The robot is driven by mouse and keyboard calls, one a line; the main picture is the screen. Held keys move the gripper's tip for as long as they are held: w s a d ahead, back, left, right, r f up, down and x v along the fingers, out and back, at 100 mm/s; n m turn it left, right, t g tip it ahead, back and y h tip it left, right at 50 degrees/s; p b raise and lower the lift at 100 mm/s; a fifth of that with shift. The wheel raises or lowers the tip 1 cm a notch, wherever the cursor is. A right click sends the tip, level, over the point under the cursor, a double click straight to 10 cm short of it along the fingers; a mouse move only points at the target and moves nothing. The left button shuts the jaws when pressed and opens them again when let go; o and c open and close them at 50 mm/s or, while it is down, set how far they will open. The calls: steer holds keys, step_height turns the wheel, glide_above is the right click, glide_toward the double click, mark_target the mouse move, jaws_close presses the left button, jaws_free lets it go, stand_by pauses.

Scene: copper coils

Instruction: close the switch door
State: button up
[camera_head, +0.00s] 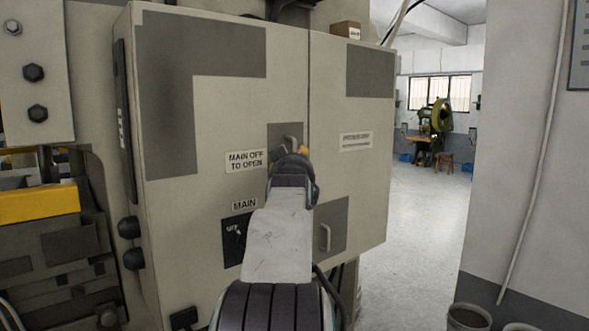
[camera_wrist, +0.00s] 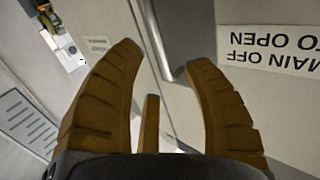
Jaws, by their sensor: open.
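The grey-beige switch cabinet (camera_head: 215,110) fills the left and middle of the head view. Its left door (camera_head: 280,80) carries a "MAIN OFF TO OPEN" label (camera_head: 245,160) and meets the right panel (camera_head: 345,110) at a vertical seam. A small metal handle (camera_head: 291,141) is on the left door near the seam. My gripper (camera_head: 291,151) is open in front of this handle. In the wrist view, my brown fingers (camera_wrist: 162,62) are spread, with the handle (camera_wrist: 176,40) beyond and between their tips. I cannot tell contact or whether the door is fully flush.
A second handle (camera_head: 325,238) is lower on the cabinet, right of my arm. The MAIN switch (camera_head: 236,238) is left of my arm. A small box (camera_head: 346,30) sits on top. Open floor (camera_head: 428,215) lies right, with bins (camera_head: 469,317) by the wall.

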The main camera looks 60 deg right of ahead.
steer(key=shift+v, duration=2)
steer(key=shift+s, duration=0.1)
